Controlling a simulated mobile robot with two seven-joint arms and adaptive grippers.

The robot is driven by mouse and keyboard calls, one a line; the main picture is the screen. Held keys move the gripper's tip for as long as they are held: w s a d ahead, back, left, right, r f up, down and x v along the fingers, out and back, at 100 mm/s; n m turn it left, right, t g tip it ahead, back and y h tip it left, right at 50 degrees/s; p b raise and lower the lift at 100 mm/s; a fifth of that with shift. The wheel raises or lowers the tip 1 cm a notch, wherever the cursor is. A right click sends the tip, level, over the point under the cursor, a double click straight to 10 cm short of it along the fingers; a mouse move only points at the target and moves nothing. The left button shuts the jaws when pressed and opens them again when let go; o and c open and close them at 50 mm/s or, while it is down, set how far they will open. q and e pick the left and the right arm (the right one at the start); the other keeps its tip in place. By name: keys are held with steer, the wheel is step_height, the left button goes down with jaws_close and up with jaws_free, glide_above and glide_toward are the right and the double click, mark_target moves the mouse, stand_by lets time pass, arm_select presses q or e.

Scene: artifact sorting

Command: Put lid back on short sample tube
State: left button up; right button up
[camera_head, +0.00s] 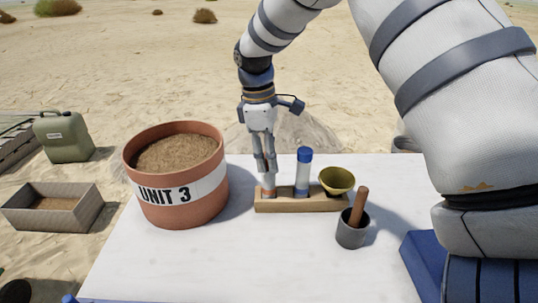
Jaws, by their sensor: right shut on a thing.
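A wooden rack (280,206) stands on the white table. A tall clear sample tube with a blue lid (303,172) stands upright in its middle. My right gripper (267,181) points down over the rack's left end and is shut on a small reddish lid (268,188). The short sample tube at that end is mostly hidden by the fingers and too small to make out. I cannot tell whether the lid is seated on it or just above. My left gripper is not in view.
An olive bowl (337,180) is at the rack's right end. A grey mortar with a wooden pestle (352,233) stands right of it. The table front is clear.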

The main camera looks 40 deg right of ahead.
stand_by(0.3)
steer(key=o, duration=0.9)
steer(key=shift+c, duration=0.2)
steer(key=shift+o, duration=0.6)
steer(key=o, duration=0.4)
steer(key=shift+c, duration=0.2)
steer(key=shift+r+p, duration=0.3)
steer(key=shift+r, duration=3.2)
steer(key=shift+c, duration=0.6)
